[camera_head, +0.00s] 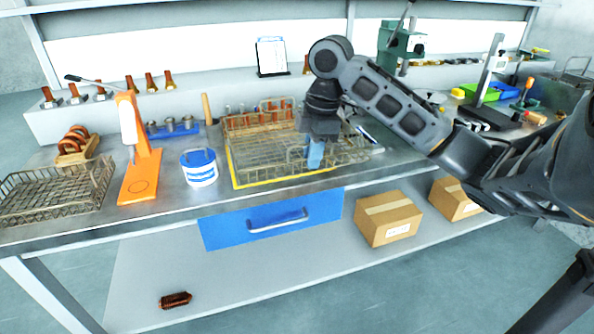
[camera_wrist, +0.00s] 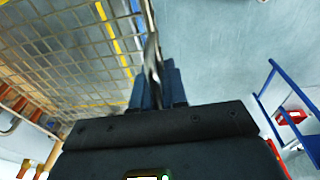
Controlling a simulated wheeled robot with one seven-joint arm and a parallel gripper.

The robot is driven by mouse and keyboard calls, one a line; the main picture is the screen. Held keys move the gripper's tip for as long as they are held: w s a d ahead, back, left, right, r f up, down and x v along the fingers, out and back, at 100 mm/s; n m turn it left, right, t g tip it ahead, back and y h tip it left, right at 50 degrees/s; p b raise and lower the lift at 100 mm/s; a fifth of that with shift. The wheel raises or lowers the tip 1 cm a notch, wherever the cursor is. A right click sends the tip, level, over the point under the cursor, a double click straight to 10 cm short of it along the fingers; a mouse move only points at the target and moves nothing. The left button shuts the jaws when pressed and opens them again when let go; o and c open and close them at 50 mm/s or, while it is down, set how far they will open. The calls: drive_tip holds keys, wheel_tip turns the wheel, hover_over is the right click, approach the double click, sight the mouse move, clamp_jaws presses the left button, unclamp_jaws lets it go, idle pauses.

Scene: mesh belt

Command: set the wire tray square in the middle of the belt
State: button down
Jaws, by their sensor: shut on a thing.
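The mesh belt (camera_head: 250,163) lies on the bench with a yellow border along its left and front edges. The wire tray (camera_head: 350,154) appears to lie over its right part and reach past it to the right; its exact outline blends with the mesh. My gripper (camera_head: 314,155) points down at the tray's front side, with blue fingers. In the wrist view my gripper (camera_wrist: 155,85) is shut on a thin metal part of the wire tray (camera_wrist: 151,45). The belt mesh and yellow lines show left of it. My gripper hides part of the tray's near side.
A white-and-blue tub (camera_head: 199,168) and an orange stand (camera_head: 140,170) are left of the belt. Another wire basket (camera_head: 55,192) sits at the far left. A blue rack (camera_head: 172,127) is behind. A blue drawer (camera_head: 270,221) is under the bench front.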

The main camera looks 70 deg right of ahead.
wheel_tip(320, 180, down, 7)
idle(0.5)
drive_tip(key=c, duration=1.2)
unclamp_jaws()
drive_tip(key=shift+o, duration=0.2)
wheel_tip(320, 180, up, 12)
drive_tip(key=s, duration=0.1)
drive_tip(key=shift+s+d, duration=0.2)
drive_tip(key=shift+s, duration=0.05)
